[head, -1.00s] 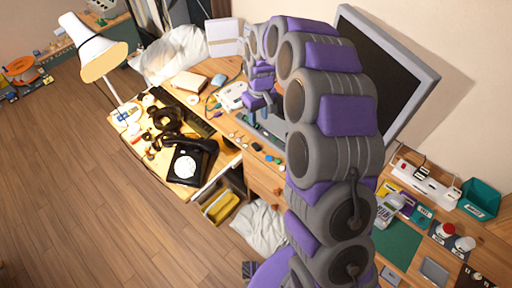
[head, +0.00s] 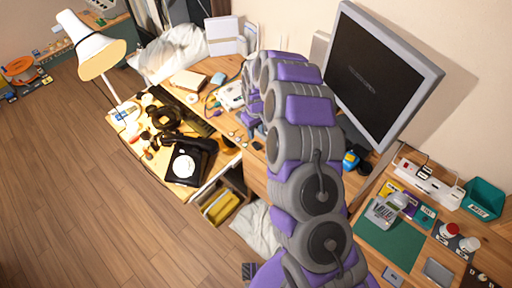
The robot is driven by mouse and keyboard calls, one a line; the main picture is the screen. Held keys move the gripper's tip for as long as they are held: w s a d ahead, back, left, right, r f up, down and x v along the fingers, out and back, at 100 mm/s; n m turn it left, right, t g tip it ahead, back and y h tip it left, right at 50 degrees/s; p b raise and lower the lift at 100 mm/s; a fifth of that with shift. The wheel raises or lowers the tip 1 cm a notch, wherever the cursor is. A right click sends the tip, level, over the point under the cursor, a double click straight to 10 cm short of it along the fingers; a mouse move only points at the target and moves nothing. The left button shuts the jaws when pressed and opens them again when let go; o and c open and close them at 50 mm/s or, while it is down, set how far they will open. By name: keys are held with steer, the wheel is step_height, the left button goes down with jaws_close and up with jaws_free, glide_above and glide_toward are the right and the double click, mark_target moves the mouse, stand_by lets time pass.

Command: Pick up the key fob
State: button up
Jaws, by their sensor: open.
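I cannot make out the key fob for certain; several small items lie on the wooden desk, too small to name, and my arm covers part of the desk. My arm rises through the middle of the head view and bends over the desk. At its far end, a purple and grey part of my gripper (head: 252,106) shows at the arm's left edge, over or near the desk top. The rest of it is hidden behind the arm links. It is open, and I see nothing held in it.
A black dial phone (head: 187,163) stands on the lit desk part at left, under a white lamp (head: 92,45). A monitor (head: 378,75) stands behind my arm. A green mat (head: 391,246), a power strip (head: 430,184) and a teal bin (head: 484,198) are at right. An open drawer (head: 222,205) juts out.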

mark_target(257, 145)
step_height(257, 145, down, 8)
steer(key=shift+s+d+f+b, duration=0.1)
steer(key=shift+s+f+b, duration=0.1)
steer(key=shift+b, duration=0.8)
steer(key=c, duration=0.4)
